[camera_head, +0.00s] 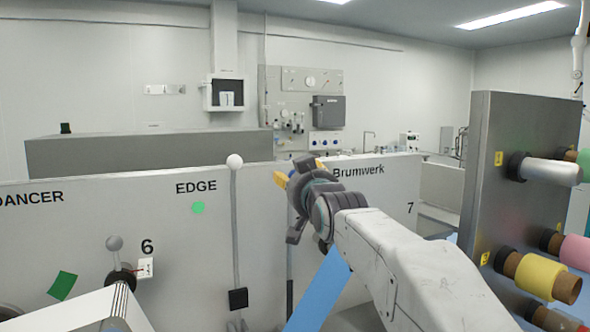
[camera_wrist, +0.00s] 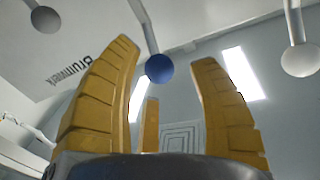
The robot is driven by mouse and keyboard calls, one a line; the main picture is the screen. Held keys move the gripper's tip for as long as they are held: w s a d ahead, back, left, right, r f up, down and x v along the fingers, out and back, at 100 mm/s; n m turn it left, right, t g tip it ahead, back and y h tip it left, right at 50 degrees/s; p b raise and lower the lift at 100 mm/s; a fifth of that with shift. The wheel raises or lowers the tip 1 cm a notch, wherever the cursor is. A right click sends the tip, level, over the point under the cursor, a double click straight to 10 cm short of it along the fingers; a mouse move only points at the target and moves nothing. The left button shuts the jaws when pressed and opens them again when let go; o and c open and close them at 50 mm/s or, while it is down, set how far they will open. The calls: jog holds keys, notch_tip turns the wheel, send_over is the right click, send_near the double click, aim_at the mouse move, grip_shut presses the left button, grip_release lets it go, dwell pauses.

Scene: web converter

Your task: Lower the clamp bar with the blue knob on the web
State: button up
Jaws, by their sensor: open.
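The blue knob (camera_wrist: 159,68) shows in the wrist view as a ball on the end of a thin grey bar (camera_wrist: 143,25). It appears between the yellow fingers of my gripper (camera_wrist: 165,55), with visible space on both sides, so they do not close on it. How far it is from the fingers in depth I cannot tell. In the head view my gripper (camera_head: 300,173) is in front of the white machine panel, below and left of the Brumwerk lettering, and it hides the blue knob. A blue web (camera_head: 320,290) slants down below my gripper.
A white-knobbed lever (camera_head: 234,161) stands upright left of my gripper. A grey-knobbed lever (camera_head: 114,243) is lower left. The wrist view shows a grey knob (camera_wrist: 45,19) and a white knob (camera_wrist: 300,60). A steel plate (camera_head: 505,150) with coloured rolls stands at right.

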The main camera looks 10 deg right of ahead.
jog(key=shift+w, duration=1.4)
jog(key=shift+c, duration=0.2)
jog(key=shift+r, duration=0.15)
grip_shut()
